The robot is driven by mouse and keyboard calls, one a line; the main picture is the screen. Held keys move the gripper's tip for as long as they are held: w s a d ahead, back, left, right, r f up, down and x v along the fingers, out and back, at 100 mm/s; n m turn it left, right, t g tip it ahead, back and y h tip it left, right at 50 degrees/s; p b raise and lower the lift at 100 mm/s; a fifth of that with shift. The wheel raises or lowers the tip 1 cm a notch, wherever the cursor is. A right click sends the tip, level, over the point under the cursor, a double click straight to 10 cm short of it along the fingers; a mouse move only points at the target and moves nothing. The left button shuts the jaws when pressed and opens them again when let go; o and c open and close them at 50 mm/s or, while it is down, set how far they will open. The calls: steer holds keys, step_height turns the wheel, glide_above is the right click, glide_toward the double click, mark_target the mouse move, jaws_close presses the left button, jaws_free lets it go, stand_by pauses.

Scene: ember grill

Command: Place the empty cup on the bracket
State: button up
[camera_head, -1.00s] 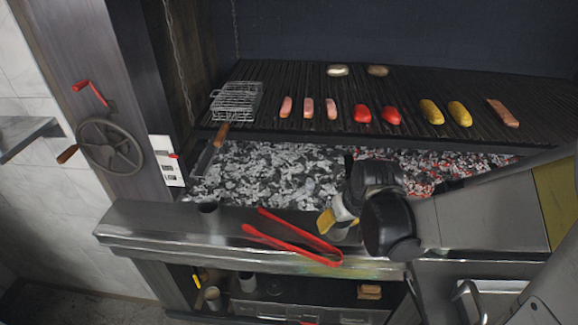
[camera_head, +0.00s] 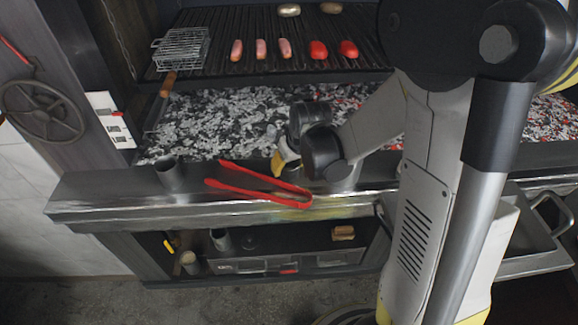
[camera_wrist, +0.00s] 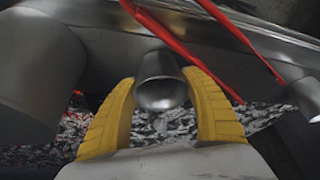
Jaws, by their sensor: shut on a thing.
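My gripper (camera_head: 279,164) is over the front steel ledge, behind the red tongs (camera_head: 260,184). In the wrist view its two yellow fingers (camera_wrist: 163,98) close on both sides of a small grey metal cup (camera_wrist: 161,82). In the head view the held cup is mostly hidden by my wrist. A dark metal cylinder (camera_head: 170,174) stands upright on the ledge, left of the tongs and apart from my gripper. I cannot tell which part is the bracket. The tongs show in the wrist view too (camera_wrist: 172,38).
Behind the ledge lies a bed of coals (camera_head: 215,122) below the grill grate (camera_head: 215,68), which holds sausages and red peppers. A wire basket (camera_head: 181,48) stands at its left. A handwheel (camera_head: 43,112) is at far left. An open shelf (camera_head: 150,250) under the ledge holds several items.

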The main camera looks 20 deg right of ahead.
steer(key=shift+f, duration=0.2)
steer(key=o, duration=1.2)
